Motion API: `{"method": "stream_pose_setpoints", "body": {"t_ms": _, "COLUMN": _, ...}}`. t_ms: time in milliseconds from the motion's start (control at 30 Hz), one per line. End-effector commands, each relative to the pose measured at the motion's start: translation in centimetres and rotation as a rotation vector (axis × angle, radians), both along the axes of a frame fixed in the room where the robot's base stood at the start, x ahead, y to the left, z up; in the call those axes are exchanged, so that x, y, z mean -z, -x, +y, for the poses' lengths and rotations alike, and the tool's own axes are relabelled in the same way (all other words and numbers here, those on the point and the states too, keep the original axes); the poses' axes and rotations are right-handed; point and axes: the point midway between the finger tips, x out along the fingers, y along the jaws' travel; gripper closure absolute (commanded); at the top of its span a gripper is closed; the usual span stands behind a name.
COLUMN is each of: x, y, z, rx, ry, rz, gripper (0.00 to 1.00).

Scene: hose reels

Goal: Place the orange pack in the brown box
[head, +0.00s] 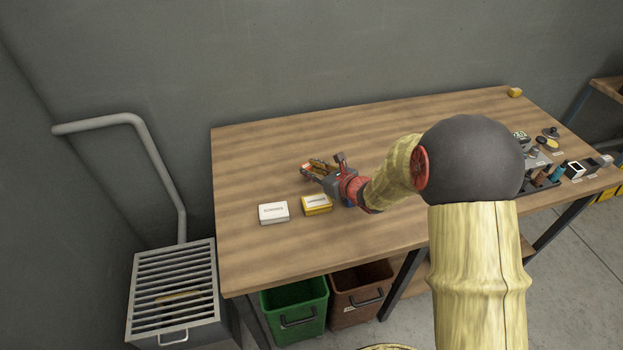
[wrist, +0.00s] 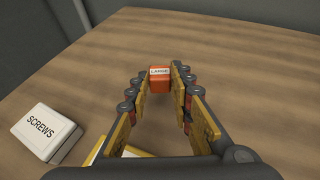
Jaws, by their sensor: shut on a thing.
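The orange pack, with a white label reading LARGE, sits between my fingertips in the wrist view (wrist: 159,82). In the head view only a small part of the orange pack (head: 306,167) shows at the far left end of my gripper (head: 316,165). My gripper is shut on the pack, over the left part of the wooden table; I cannot tell whether the pack still touches the tabletop. The brown box (head: 343,312) is an open bin with a handle, on the floor under the table's front edge. Its far part is hidden by the tabletop.
A white SCREWS box (head: 273,213) and a yellow-and-white box (head: 317,205) lie in front of my gripper. A green bin (head: 284,302) stands left of the brown box. A slatted grey crate (head: 150,331) is at the far left. Several small items crowd the table's right end.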

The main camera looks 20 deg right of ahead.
Motion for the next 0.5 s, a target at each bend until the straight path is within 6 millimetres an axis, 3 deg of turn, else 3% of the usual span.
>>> {"method": "stream_pose_setpoints", "body": {"t_ms": 200, "x": 3.3, "y": -0.1, "z": 0.0, "rx": -0.001, "ry": 0.0, "rz": 0.002, "gripper": 0.98}}
{"method": "stream_pose_setpoints", "body": {"t_ms": 500, "x": 3.3, "y": -0.1, "z": 0.0, "rx": 0.0, "ry": 0.0, "rz": 0.0, "gripper": 0.98}}
